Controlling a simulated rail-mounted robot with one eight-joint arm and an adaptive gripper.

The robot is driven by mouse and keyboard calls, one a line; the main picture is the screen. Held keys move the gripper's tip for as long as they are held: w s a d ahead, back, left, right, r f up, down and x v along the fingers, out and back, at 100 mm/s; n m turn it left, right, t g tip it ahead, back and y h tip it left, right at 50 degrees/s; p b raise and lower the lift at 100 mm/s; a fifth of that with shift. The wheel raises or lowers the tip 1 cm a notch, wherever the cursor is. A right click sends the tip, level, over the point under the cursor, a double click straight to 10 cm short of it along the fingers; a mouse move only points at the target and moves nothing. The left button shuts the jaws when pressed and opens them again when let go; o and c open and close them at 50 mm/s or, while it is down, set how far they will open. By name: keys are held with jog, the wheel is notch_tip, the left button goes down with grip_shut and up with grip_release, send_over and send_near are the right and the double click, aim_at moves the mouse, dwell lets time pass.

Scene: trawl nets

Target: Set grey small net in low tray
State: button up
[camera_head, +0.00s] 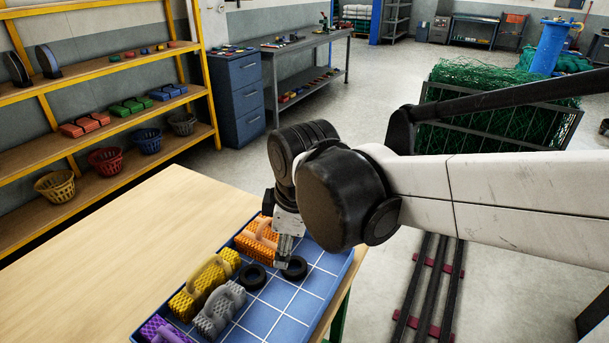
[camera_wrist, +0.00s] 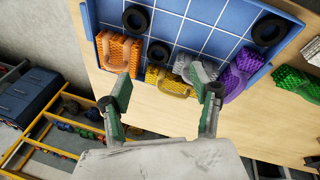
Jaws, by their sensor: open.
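The grey small net (camera_head: 218,310) is a ribbed block with a handle, between the yellow net and the purple net along the left edge of the blue low tray (camera_head: 332,278). In the wrist view the grey net (camera_wrist: 203,66) is partly hidden by one finger.
A yellow net (camera_head: 204,285), an orange net (camera_head: 258,238) and a purple net (camera_head: 165,331) flank the grey one. Black rings (camera_head: 252,276) lie in the tray. A green net (camera_wrist: 297,88) is on the table (camera_head: 120,245), whose left part is bare. Shelves (camera_head: 120,95) stand beyond.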

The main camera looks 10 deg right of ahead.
jog(key=s+d+r+m+t+h, duration=0.1)
jog(key=s+d+r+m+t, duration=0.1)
jog(key=s+d+m+t, duration=0.2)
jog(key=s+d+m, duration=0.3)
jog(key=d+m, duration=0.5)
jog(key=m, duration=0.2)
jog(key=shift+s+d, duration=0.2)
jog(key=shift+d, duration=0.1)
